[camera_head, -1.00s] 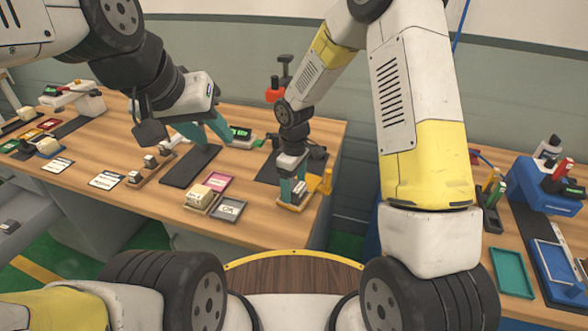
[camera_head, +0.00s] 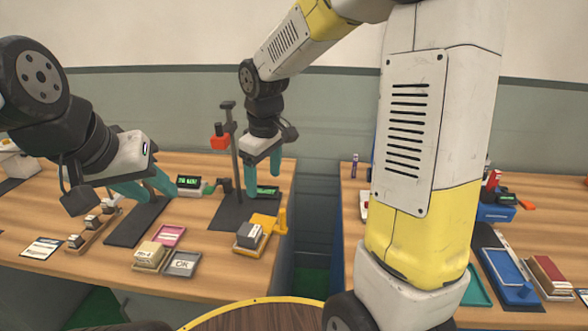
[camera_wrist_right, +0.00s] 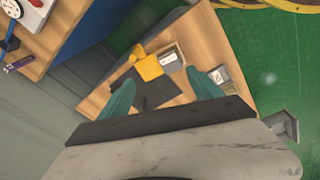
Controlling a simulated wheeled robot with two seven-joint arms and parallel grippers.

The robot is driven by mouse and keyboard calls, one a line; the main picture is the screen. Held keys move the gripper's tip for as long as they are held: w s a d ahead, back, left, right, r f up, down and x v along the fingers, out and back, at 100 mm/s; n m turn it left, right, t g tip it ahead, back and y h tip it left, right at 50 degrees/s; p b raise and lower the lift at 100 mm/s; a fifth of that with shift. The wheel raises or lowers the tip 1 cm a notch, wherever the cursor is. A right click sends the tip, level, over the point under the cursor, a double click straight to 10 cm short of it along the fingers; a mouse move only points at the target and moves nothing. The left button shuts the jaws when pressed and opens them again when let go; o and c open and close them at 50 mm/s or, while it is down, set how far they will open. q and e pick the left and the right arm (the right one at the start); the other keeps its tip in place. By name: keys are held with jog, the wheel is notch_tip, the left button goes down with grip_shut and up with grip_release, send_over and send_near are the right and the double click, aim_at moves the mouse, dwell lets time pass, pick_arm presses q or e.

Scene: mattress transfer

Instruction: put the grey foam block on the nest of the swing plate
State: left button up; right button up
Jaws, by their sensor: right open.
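The grey foam block (camera_head: 249,235) sits on the yellow swing plate (camera_head: 265,221) near the table's front right corner. From this angle I cannot tell whether it is fully seated in the nest. In the right wrist view, the block (camera_wrist_right: 169,57) shows beside the yellow part of the plate (camera_wrist_right: 147,66). My right gripper (camera_head: 263,178) is open and empty, above and behind the swing plate, apart from the block. My left gripper (camera_head: 146,188) appears open and empty, over the dark mat left of the swing plate.
A stand with a red head (camera_head: 220,140) rises close to my right gripper. A cream block on a tray (camera_head: 150,257), a grey "OK" tray (camera_head: 182,264) and a pink tray (camera_head: 168,236) lie left of the swing plate. A gap separates the right table (camera_head: 350,250).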

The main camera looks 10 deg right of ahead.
jog(key=s+d+r+m+t+y, duration=0.1)
jog(key=s+d+r+m, duration=0.3)
jog(key=s, duration=0.4)
jog(key=s+d+r+m+t, duration=0.3)
jog(key=s+d+r+m, duration=0.1)
jog(key=s, duration=0.4)
jog(key=shift+s+d+r+m+t+y, duration=0.15)
jog(key=shift+d+r+m+t+y, duration=0.25)
jog(key=shift+r, duration=0.85)
jog(key=shift+d, duration=0.1)
